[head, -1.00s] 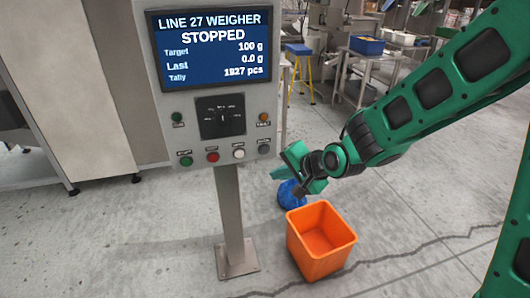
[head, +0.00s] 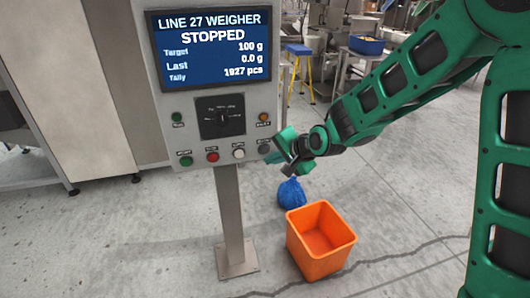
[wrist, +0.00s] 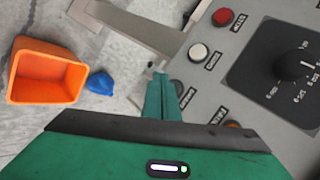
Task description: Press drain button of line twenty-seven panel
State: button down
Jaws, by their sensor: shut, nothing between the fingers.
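The line 27 weigher panel (head: 180,140) is a grey box on a post, its screen (head: 212,48) reading STOPPED. Its bottom row holds green (head: 186,161), red (head: 212,157), white (head: 238,154) and dark grey (head: 264,149) buttons. A green button (head: 177,117) and an orange button (head: 263,117) flank the dial. My gripper (head: 278,152) is shut and empty at the panel's lower right, close to the dark grey button. In the wrist view its fingertips (wrist: 161,80) partly cover that button; contact cannot be told.
An orange bin (head: 320,256) and a blue bag (head: 291,192) are on the floor right of the panel post (head: 230,215). A large machine cabinet (head: 70,90) stands at left. A yellow-legged stool (head: 299,70) and benches are behind. The floor in front is clear.

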jog(key=shift+w+a, duration=0.2)
jog(key=shift+w, duration=0.55)
jog(key=shift+w+a, duration=0.25)
jog(key=shift+w, duration=0.5)
dwell(2.5)
jog(key=shift+s+d, duration=0.25)
jog(key=shift+s, duration=0.55)
jog(key=shift+s+d, duration=0.25)
jog(key=shift+s, duration=0.55)
jog(key=shift+s+d, duration=0.2)
jog(key=shift+s, duration=0.6)
jog(key=shift+s+d, duration=0.25)
jog(key=shift+s, duration=0.55)
jog(key=shift+d+r, duration=0.1)
